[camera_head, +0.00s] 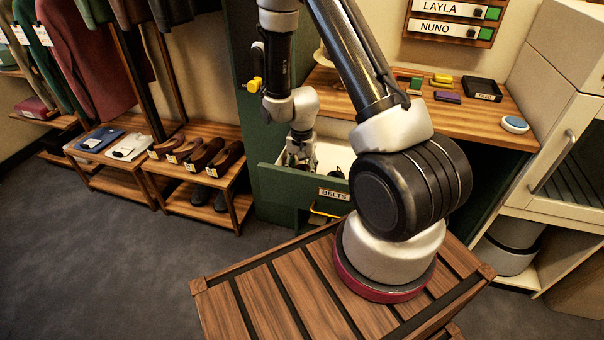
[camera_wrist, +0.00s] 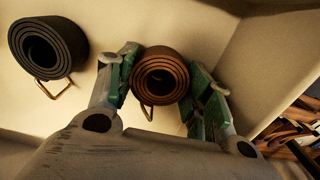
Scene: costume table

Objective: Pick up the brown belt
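The brown belt (camera_wrist: 160,76) is rolled into a coil with a metal buckle below it. It lies in the pale interior of the drawer in the wrist view. My gripper (camera_wrist: 163,82) has its two green-padded fingers on either side of the coil. Both fingers look very close to its edges; whether they press on it I cannot tell. In the head view my gripper (camera_head: 300,158) reaches down into the open drawer labelled BELTS (camera_head: 285,195). The brown belt is not clearly visible there.
A black coiled belt (camera_wrist: 46,48) lies left of the brown one. The drawer's side wall (camera_wrist: 265,60) rises close on the right. A slatted wooden bench (camera_head: 270,300) stands in front of the drawer. The wooden counter (camera_head: 420,110) above holds small items. A shoe rack (camera_head: 195,165) stands left.

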